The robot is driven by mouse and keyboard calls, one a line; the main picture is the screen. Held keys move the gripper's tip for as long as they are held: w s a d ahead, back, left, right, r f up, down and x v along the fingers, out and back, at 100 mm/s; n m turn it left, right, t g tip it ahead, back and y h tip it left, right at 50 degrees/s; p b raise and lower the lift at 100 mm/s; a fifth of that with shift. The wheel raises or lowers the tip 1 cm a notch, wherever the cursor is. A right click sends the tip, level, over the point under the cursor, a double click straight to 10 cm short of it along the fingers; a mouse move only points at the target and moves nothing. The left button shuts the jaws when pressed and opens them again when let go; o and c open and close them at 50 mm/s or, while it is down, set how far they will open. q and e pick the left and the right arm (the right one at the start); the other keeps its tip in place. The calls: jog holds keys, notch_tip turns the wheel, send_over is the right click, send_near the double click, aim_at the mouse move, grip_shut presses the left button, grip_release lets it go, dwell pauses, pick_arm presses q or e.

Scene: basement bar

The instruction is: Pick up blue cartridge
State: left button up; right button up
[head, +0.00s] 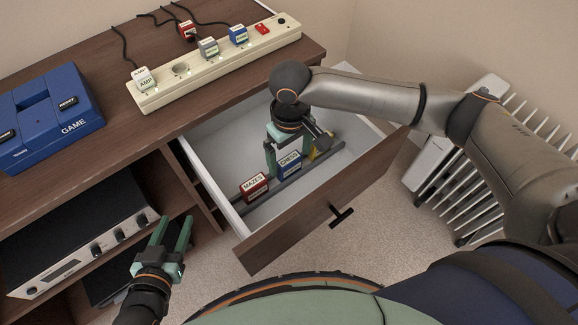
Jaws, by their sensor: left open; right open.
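The blue cartridge (289,170), with a white label that seems to read CHESS, stands in the open drawer (200,158). My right gripper (288,155) reaches down into the drawer at the blue cartridge, fingers pointing down and open. One green finger shows just left of the cartridge; the other is partly hidden, and I cannot tell whether either touches it. My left gripper (171,236) is open and empty, outside the drawer in front of the lower shelves.
A power strip (215,65) and blue game console (45,118) sit on the cabinet top. A white radiator (440,170) stands right.

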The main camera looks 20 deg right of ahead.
aim_at(289, 167)
jog(key=f+b, duration=0.2)
jog(key=f, duration=0.3)
jog(key=shift+w, duration=0.2)
jog(key=shift+f, duration=0.15)
pick_arm(q)
jog(key=w+r+m+t+h, duration=0.2)
jog(key=r+t, duration=0.3)
jog(key=r, duration=0.8)
jog(key=shift+w+d+t, duration=0.15)
jog(key=shift+w+t, duration=0.25)
jog(key=shift+w, duration=0.3)
pick_arm(e)
jog(key=c, duration=1.3)
